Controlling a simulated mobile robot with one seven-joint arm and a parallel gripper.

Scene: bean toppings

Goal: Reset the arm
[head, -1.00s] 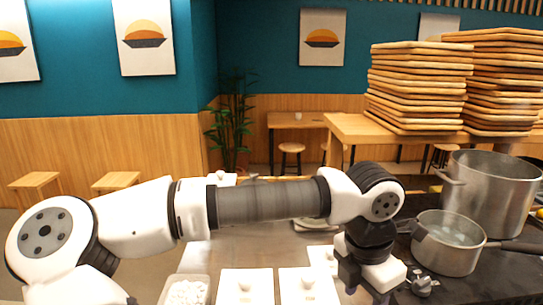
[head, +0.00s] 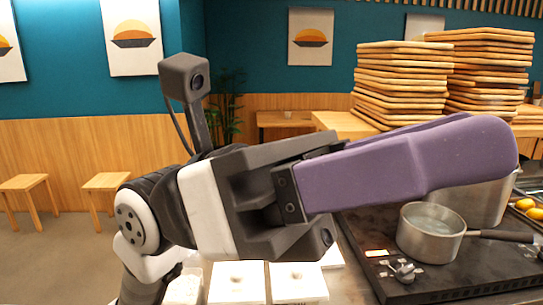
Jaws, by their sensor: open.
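My gripper (head: 488,142) is raised close in front of the camera and points to the right. Its long purple fingers overlap from this side, with a second finger edge just showing behind the near one. The jaws are open and I see nothing held in them. The fingers pass in front of the large steel pot (head: 477,205) and above the small saucepan (head: 424,243); contact cannot be told but they appear apart from the saucepan. My wrist and its camera post cover the middle of the view.
The saucepan stands on a black cooktop (head: 375,228), its handle to the right. White square dishes (head: 238,285) line the counter's near edge. Stacked wooden boards (head: 400,85) stand behind on a wooden table. Stools (head: 107,182) stand on the open floor at left.

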